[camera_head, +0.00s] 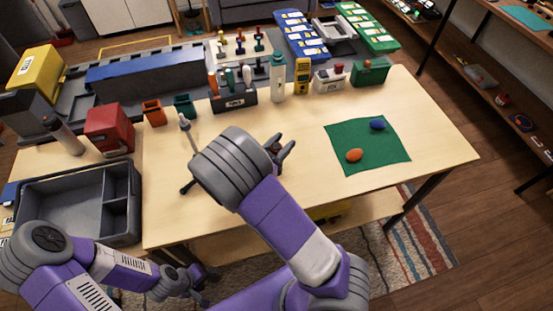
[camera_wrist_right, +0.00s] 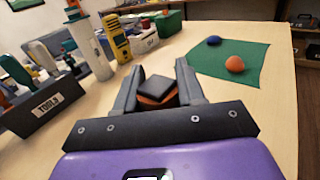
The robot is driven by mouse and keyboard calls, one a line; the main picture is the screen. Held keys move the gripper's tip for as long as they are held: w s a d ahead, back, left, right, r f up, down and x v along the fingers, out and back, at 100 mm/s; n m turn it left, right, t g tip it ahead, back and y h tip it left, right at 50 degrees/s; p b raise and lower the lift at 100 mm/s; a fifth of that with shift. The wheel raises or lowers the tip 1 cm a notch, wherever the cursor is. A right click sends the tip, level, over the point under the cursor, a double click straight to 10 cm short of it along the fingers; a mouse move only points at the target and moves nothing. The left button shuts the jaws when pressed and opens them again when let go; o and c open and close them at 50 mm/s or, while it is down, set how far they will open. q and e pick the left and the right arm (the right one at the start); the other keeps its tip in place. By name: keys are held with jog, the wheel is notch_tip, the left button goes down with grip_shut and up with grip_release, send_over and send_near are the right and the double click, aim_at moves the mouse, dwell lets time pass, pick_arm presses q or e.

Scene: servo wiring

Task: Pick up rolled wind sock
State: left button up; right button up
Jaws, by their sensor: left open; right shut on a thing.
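My right gripper (camera_head: 284,152) is over the middle of the table, left of the green mat (camera_head: 342,140). In the right wrist view its fingers (camera_wrist_right: 165,90) are closed on a small dark grey and orange object (camera_wrist_right: 156,88); I cannot tell for sure that it is the rolled wind sock. In the head view my arm and fingers mostly hide it. Whether it touches the table is unclear. My left gripper (camera_head: 186,284) is open and empty, low in front of the table's edge, below the grey bin.
An orange oval (camera_head: 354,155) and a blue oval (camera_head: 377,124) lie on the mat. A divided grey bin (camera_head: 80,204) stands at the left. A tool holder (camera_head: 235,101), a bottle and small boxes line the back. Bare table (camera_head: 435,150) is right of the mat.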

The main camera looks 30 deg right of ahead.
grip_shut()
